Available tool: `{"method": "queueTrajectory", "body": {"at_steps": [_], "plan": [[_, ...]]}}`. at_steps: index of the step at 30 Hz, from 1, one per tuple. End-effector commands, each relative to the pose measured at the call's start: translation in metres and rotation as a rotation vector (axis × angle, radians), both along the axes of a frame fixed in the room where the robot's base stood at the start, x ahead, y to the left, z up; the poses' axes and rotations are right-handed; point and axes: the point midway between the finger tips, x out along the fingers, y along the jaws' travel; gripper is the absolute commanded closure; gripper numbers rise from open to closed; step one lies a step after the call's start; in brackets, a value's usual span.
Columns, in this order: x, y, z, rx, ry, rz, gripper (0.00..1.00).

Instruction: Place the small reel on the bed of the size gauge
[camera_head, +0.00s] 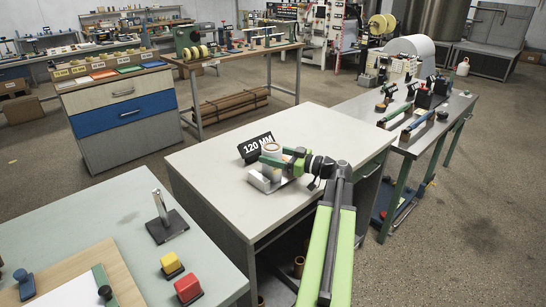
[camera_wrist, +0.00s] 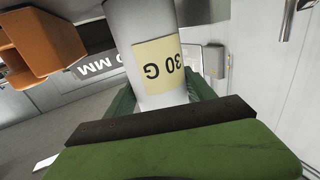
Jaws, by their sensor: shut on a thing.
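The small reel is a pale cylinder with a brown ring at its top end (camera_head: 271,148); in the wrist view it is a white roll with a cream label reading "30 G" (camera_wrist: 157,62). My green gripper (camera_head: 277,161) is shut on the reel, with a finger on each side of it in the wrist view (camera_wrist: 162,97). The size gauge (camera_head: 262,183) is a silvery metal piece on the pale bench, with its bed just under the reel and gripper. The gripper hides part of both. I cannot tell whether the reel touches the bed.
A black "120 MM" sign (camera_head: 256,146) stands right behind the gauge; part of it shows in the wrist view (camera_wrist: 98,66). The pale bench top (camera_head: 325,128) is clear around them. An orange object (camera_wrist: 40,45) is at upper left in the wrist view.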

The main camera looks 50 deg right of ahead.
Motion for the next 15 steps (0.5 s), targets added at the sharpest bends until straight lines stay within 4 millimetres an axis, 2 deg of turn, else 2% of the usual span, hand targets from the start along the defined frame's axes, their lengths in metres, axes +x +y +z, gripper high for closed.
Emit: {"method": "queueTrajectory", "body": {"at_steps": [1,6,15], "plan": [[-0.0001,-0.0001,-0.0024,0.000,0.000,0.000,0.36],[-0.0003,-0.0003,-0.0011,0.000,0.000,-0.001,0.15],[-0.0005,-0.0006,0.0013,0.000,0.000,-0.001,0.15]]}}
